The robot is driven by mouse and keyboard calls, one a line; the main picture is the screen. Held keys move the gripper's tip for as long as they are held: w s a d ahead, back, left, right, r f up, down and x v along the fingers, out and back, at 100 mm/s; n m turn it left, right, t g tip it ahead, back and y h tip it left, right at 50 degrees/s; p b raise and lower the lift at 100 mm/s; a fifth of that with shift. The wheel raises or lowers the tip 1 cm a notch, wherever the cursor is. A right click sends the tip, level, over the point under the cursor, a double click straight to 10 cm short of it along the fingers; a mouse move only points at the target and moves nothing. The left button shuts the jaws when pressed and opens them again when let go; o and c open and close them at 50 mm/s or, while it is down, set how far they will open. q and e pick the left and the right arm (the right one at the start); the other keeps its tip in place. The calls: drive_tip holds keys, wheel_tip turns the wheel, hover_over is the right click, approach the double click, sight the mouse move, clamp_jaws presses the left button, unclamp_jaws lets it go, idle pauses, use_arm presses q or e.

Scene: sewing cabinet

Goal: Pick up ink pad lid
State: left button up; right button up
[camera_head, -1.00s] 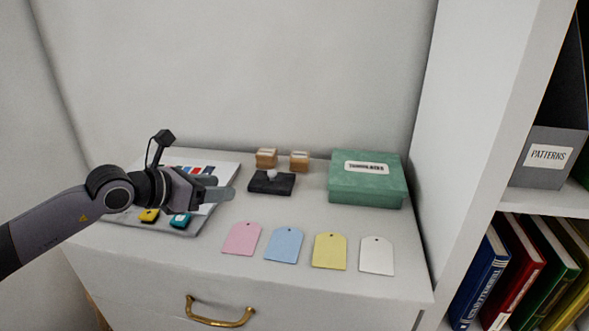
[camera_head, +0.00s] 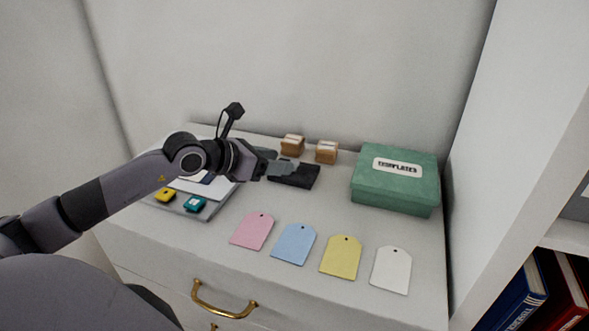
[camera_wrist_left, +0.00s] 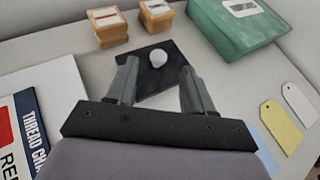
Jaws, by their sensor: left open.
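The black ink pad with its lid (camera_head: 306,176) lies flat on the cabinet top, partly hidden by my left gripper in the head view. In the left wrist view the black lid (camera_wrist_left: 150,78) carries a round white knob (camera_wrist_left: 158,58). My left gripper (camera_head: 287,165) is open, with its fingertips at the near left side of the lid. In the left wrist view the fingers of the left gripper (camera_wrist_left: 158,75) appear on either side of the lid and knob, with the knob slightly beyond the tips. Nothing is held. My right gripper is out of view.
Two wooden stamps (camera_head: 292,145) stand behind the ink pad. A green box (camera_head: 395,185) is at right, by a white side wall. Pink, blue, yellow (camera_head: 341,258) and white tags lie in front. A thread card (camera_wrist_left: 30,120) lies at left.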

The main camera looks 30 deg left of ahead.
sight(296, 161)
use_arm(q)
drive_tip(key=p+x, duration=0.1)
drive_tip(key=x, duration=0.2)
drive_tip(key=shift+w+r, duration=0.1)
drive_tip(key=shift+w, duration=0.15)
drive_tip(key=shift+w+d+f, duration=0.2)
drive_tip(key=shift+w+f, duration=0.2)
drive_tip(key=shift+w, duration=0.1)
clamp_jaws()
